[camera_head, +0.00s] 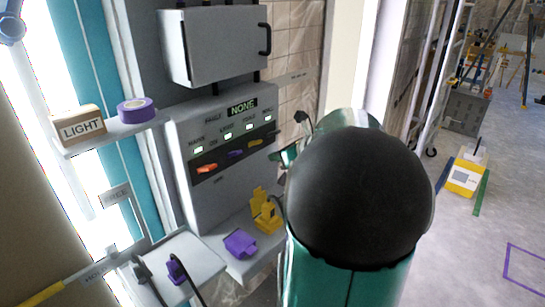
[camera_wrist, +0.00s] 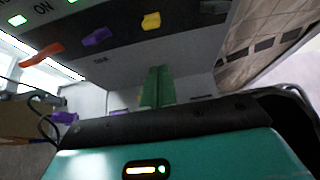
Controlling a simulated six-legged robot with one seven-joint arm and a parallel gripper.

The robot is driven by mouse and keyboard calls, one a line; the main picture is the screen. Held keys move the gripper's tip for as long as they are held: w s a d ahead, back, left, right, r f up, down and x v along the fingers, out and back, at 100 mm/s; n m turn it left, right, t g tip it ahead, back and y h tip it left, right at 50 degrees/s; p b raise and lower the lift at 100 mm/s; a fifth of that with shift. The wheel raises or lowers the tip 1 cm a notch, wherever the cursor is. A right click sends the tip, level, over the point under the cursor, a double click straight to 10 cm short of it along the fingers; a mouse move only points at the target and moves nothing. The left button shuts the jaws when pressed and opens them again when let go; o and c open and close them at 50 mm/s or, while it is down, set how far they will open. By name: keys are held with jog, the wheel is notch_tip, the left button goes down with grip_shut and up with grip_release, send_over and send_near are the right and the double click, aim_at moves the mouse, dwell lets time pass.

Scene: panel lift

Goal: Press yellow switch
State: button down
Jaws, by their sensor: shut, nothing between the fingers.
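The yellow switch (camera_head: 256,143) is in the row of coloured switches on the grey panel, right of the purple one. It also shows near the top of the wrist view (camera_wrist: 151,21). My gripper (camera_wrist: 157,70) is shut and empty, its green fingers pointing up in the wrist view. The fingertips lie below the yellow switch there and appear apart from it. In the head view, my arm's large dark joint stands right of the panel and hides most of the gripper.
The orange switch (camera_head: 207,168) and purple switch (camera_head: 235,153) sit left of the yellow one. A grey cabinet (camera_head: 214,45) hangs above. Yellow (camera_head: 265,212) and purple (camera_head: 240,243) pieces stand on the ledge below. A shelf (camera_head: 110,137) is at left.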

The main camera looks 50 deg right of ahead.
jog(key=s+r, duration=0.4)
jog(key=r, duration=0.1)
jog(key=shift+s+d+r, duration=0.15)
jog(key=shift+s+r, duration=0.1)
dwell(0.3)
jog(key=a+f+n+g+y, duration=0.1)
jog(key=a+n+g, duration=0.1)
jog(key=a+n, duration=0.8)
jog(key=a+f+n+g+y, duration=0.2)
jog(key=a+n, duration=0.4)
jog(key=a, duration=0.8)
jog(key=s+a+f+n+g+h, duration=0.1)
jog(key=s+a+n, duration=0.3)
jog(key=n, duration=0.5)
jog(key=s+a+f+n+g+h, duration=0.1)
jog(key=s+a+f+n+h, duration=0.1)
jog(key=s+a+n, duration=0.3)
jog(key=shift+s+a+f+n, duration=0.15)
jog(key=shift+a+f+n, duration=0.55)
jog(key=shift+a+n, duration=1.8)
